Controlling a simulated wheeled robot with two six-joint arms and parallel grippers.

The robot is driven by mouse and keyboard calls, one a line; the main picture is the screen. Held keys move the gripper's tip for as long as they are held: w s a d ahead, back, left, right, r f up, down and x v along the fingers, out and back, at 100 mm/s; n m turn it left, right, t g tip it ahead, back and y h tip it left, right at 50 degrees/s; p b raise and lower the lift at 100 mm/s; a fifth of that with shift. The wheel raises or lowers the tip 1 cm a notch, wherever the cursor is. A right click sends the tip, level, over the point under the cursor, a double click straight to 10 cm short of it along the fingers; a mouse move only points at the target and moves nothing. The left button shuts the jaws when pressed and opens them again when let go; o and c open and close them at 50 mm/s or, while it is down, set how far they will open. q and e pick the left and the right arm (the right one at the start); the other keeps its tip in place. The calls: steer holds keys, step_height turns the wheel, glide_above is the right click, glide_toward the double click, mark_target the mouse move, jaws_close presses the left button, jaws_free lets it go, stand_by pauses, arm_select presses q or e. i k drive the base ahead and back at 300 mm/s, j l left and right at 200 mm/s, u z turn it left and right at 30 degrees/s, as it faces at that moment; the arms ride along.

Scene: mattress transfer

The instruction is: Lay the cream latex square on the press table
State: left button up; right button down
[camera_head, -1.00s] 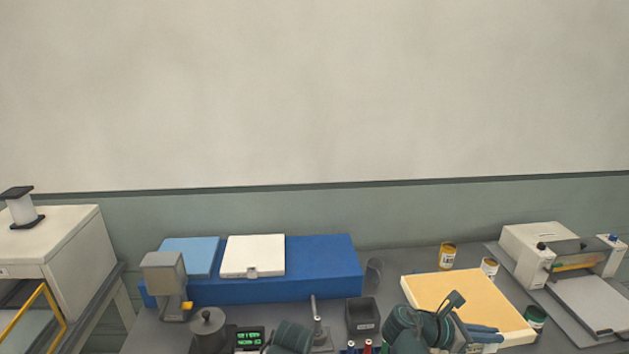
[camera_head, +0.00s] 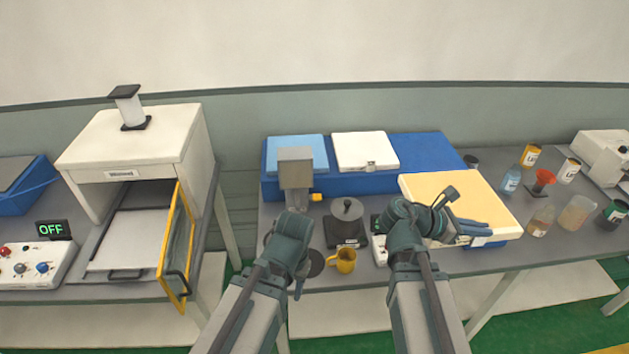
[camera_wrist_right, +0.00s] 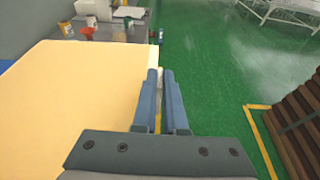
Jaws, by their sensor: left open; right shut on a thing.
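The cream latex square (camera_head: 445,190) is a thick pale-yellow slab right of centre on the bench. It also fills the left of the right wrist view (camera_wrist_right: 70,100). My right gripper (camera_head: 474,228) is shut on its front right edge; its blue fingers (camera_wrist_right: 161,100) show close together there. Part of the slab is hidden by my right wrist. My left gripper (camera_head: 299,287) is open and empty in front of the bench, left of a yellow mug. The press table is not clearly identifiable; a white machine (camera_head: 135,140) at left has a flat grey plate (camera_head: 125,240).
A blue block (camera_head: 420,150) carries light blue and white pads. A yellow mug (camera_head: 343,261) stands near the front edge. Jars and bottles (camera_head: 541,220) crowd the right.

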mark_target(139, 236)
steer(key=j, duration=1.35)
steer(key=k+j, duration=0.15)
steer(key=j, duration=2.55)
steer(key=k+j, duration=0.15)
steer(key=j, duration=1.2)
